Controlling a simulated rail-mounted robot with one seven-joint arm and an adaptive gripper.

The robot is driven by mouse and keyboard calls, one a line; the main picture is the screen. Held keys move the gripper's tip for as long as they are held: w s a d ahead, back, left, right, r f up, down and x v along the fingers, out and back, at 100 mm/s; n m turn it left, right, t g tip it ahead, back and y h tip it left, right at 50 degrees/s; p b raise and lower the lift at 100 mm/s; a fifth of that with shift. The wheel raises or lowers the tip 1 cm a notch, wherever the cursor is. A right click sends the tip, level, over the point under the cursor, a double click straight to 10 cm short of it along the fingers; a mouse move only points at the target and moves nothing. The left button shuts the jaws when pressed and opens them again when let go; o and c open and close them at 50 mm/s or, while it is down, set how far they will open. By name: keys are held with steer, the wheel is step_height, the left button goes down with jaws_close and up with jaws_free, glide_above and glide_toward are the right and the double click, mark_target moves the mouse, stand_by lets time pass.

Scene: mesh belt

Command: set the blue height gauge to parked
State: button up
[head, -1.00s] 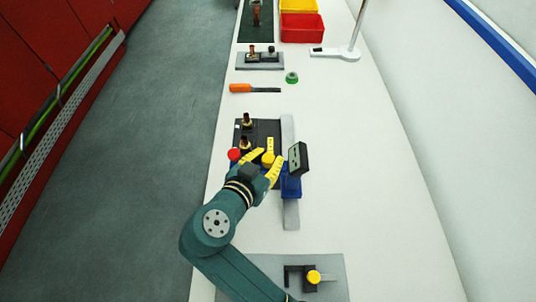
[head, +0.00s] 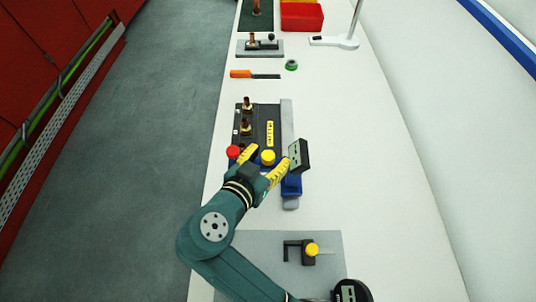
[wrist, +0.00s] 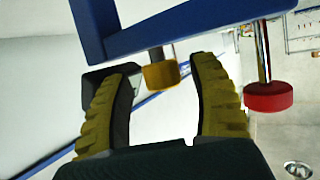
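The blue height gauge (head: 291,186) has a blue carriage on a long grey beam (head: 287,112), a tilted black-framed display (head: 299,155), a yellow knob (head: 268,157) and a red knob (head: 233,152). The carriage sits close to the beam's near end. My gripper (head: 264,163) is open, its yellow fingers on either side of the yellow knob. In the wrist view the blue bar (wrist: 200,22) crosses above, the yellow knob (wrist: 161,72) is between the fingertips with gaps showing, and the red knob (wrist: 268,95) is right of the right finger.
A black board (head: 262,112) with copper fittings and a yellow label (head: 270,133) lies beside the beam. A grey plate (head: 265,243) with a yellow-knobbed clamp is nearer. An orange-handled tool (head: 240,74) and green ring (head: 291,65) lie beyond. The table's right side is clear.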

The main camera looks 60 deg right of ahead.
steer(key=v, duration=1.2)
stand_by(0.3)
